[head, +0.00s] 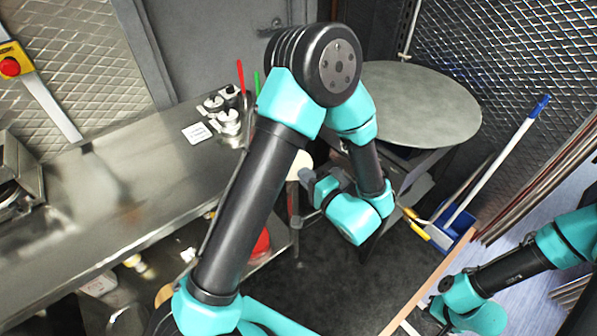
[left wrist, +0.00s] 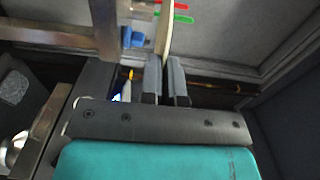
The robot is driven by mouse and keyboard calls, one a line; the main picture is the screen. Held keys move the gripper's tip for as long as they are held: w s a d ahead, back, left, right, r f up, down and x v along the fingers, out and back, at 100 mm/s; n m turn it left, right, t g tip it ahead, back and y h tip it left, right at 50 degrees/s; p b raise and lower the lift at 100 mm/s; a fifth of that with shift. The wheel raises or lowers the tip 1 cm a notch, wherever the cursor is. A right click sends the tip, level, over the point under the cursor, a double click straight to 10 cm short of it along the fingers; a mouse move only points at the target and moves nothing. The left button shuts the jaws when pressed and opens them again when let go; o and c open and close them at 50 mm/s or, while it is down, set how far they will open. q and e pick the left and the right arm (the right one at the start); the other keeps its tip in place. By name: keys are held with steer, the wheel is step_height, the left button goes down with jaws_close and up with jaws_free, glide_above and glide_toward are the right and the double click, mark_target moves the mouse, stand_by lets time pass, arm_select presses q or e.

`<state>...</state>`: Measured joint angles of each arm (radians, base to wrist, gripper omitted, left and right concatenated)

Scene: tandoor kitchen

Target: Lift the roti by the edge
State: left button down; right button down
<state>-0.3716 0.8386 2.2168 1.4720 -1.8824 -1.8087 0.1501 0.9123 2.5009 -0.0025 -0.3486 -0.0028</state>
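The roti (head: 298,172) is a thin cream disc, partly hidden behind my left arm in the head view. In the left wrist view the roti (left wrist: 164,28) shows nearly edge-on as a narrow pale strip running down between the fingertips. My left gripper (left wrist: 166,76) has its two grey fingers close together on either side of the roti's edge, and looks shut on it. In the head view my left gripper (head: 312,187) is partly hidden by its wrist. My right arm comes in from the lower right; its fingers are not visible.
A long steel counter (head: 150,190) runs along the left, with small containers (head: 222,112) at its far end. A round grey top (head: 418,105) stands behind my left arm. A blue-and-white broom (head: 495,160) and a blue dustpan (head: 450,235) are to the right. Dark floor lies between.

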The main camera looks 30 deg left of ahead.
arm_select(q)
steer(key=shift+s+d+r, duration=0.25)
steer(key=shift+s+d, duration=0.05)
steer(key=shift+d, duration=0.3)
steer(key=shift+s+d+r, duration=0.2)
steer(key=shift+s+d, duration=0.05)
steer(key=shift+d, duration=0.3)
